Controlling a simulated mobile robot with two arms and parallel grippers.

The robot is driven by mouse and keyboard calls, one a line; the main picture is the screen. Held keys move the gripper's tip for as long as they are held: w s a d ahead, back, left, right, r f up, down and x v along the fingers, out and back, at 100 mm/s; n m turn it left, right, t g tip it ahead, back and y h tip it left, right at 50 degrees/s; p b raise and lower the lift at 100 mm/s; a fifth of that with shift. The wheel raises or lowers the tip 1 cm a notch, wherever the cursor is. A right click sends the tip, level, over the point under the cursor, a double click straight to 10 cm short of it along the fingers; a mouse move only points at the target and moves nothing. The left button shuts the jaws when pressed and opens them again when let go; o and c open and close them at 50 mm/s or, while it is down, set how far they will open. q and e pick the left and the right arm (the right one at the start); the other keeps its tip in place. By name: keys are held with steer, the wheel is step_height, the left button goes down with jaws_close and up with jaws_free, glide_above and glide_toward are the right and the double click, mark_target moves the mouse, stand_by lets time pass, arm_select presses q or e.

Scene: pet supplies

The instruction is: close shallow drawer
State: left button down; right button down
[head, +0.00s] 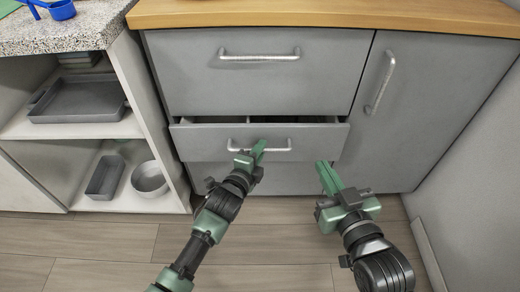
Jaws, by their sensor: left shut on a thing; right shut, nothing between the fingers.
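The shallow drawer (310,142) is the middle one in the grey cabinet. It stands partly open, with a dark gap showing above its front. Its silver bar handle (278,150) runs across the front. My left gripper (257,152) is at the middle of this handle and shut on it; the fingers hide part of the bar. My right gripper (325,170) is shut and empty, just in front of the cabinet near the drawer's lower right corner. The drawer's inside is mostly hidden.
A closed deep drawer (200,80) is above, another drawer front (290,180) below. A closed door (430,100) with a vertical handle is at right. An open shelf (140,128) at left holds a grey tray (80,105), a bin (104,178) and a bowl (148,182).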

mark_target(259, 139)
stand_by(0.3)
